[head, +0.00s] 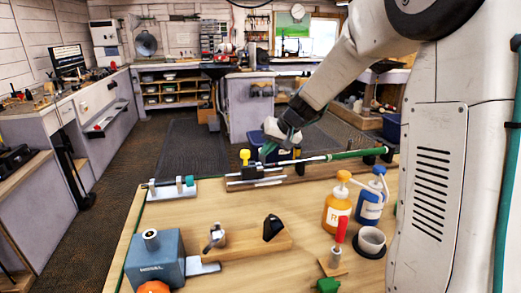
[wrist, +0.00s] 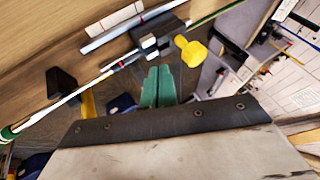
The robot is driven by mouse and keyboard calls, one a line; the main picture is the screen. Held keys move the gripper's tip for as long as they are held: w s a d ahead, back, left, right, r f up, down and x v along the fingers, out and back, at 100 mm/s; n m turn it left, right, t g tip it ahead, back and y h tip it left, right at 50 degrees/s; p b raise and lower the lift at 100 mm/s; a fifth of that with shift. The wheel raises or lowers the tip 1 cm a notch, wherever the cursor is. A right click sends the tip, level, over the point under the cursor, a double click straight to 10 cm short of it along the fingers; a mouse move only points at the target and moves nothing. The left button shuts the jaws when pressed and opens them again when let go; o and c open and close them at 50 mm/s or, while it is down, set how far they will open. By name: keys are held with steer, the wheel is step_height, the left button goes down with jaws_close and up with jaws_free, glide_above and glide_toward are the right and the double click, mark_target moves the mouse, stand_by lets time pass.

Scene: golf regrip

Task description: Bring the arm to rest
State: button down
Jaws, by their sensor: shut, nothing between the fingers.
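My gripper (head: 265,152) hangs over the back of the wooden bench, just right of a yellow knob (head: 245,156) on a dark clamp (head: 243,173). Its green fingers (wrist: 158,84) are together in the wrist view, with nothing between them. A golf club shaft (head: 310,160) lies across the clamp, with a green grip (head: 355,153) toward its right end. In the wrist view the shaft (wrist: 75,93) runs diagonally past the fingertips, and the yellow knob (wrist: 190,50) is beside them. I cannot tell whether the fingers touch the clamp.
Open floor (head: 150,170) lies left.

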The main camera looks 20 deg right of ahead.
steer(key=v, duration=1)
steer(key=shift+d, duration=0.35)
steer(key=s+a+f+g+h, duration=0.1)
steer(key=s+a, duration=0.2)
steer(key=s, duration=0.8)
steer(key=s+a+f+n+g+h, duration=0.1)
steer(key=s+a+g, duration=0.1)
steer(key=s, duration=1)
steer(key=s+a+f+n+g+h, duration=0.1)
steer(key=s+a, duration=0.3)
steer(key=s, duration=0.7)
steer(key=shift+s+a+f+g+h, duration=0.15)
steer(key=shift+a+f+g+h, duration=0.15)
steer(key=shift+g+h, duration=0.1)
